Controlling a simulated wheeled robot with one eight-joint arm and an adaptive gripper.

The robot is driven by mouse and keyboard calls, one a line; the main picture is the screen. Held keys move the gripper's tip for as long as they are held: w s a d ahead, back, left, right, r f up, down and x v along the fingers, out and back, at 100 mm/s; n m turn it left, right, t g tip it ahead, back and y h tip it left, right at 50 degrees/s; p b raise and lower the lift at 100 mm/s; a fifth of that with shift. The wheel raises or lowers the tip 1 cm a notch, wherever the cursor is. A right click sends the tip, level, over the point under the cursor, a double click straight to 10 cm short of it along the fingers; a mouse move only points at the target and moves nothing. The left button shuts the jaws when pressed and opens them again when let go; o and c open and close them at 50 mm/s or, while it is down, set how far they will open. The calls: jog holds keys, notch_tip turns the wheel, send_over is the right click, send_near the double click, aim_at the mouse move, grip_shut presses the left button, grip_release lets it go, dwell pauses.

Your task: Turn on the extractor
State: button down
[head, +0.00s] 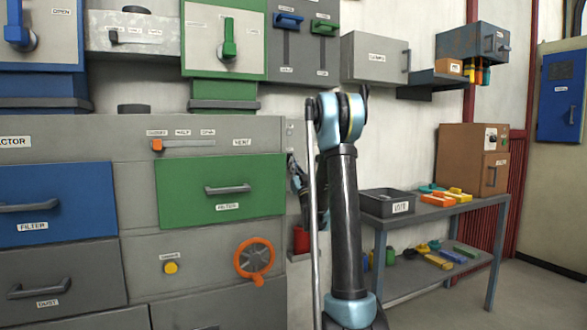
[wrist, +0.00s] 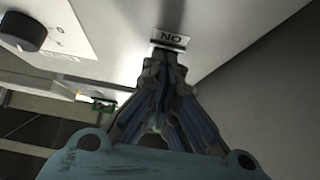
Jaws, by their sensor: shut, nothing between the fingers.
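My gripper (wrist: 165,64) is shut and empty in the wrist view. Its fingertips come together right at a small plate (wrist: 172,38) on a pale grey surface. The plate's letters look like "ON" seen upside down. The fingertips hide what lies just below the plate, and I cannot tell whether they touch it. In the head view a label ending in "ACTOR" (head: 14,142) is on the grey cabinet at the far left. My arm stands in the middle of that view, and I cannot make out the fingertips there.
A black knob (wrist: 22,31) is at the upper left of the wrist view. In the head view, the cabinet has an orange slider (head: 157,146), a green drawer (head: 222,192) and an orange handwheel (head: 254,258). A grey bench (head: 440,212) stands at right; the floor beyond is clear.

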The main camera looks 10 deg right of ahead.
jog(key=shift+w+a+f+t, duration=0.15)
jog(key=shift+w+f+t, duration=0.25)
jog(key=shift+w, duration=0.05)
jog(key=shift+s, duration=0.1)
jog(key=s+d+f+m+g+h, duration=0.35)
jog(key=s+f+g+h, duration=0.2)
jog(key=s, duration=0.25)
jog(key=s+d+f+m+g+h, duration=0.2)
jog(key=s+d+f+g+h, duration=0.2)
jog(key=s+f, duration=0.3)
jog(key=s+a+f+g, duration=0.1)
jog(key=s+f+g, duration=0.3)
jog(key=s, duration=0.9)
jog(key=s+a+f+n+g+y, duration=0.1)
jog(key=s+f+g, duration=0.4)
jog(key=s+f, duration=0.4)
jog(key=s+a+f+n+g, duration=0.1)
jog(key=s+f+g, duration=0.4)
jog(key=s, duration=1.4)
notch_tip(320, 180, down, 2)
jog(key=shift+s+a+f, duration=0.1)
jog(key=shift+s+a, duration=0.05)
jog(key=shift+s, duration=0.05)
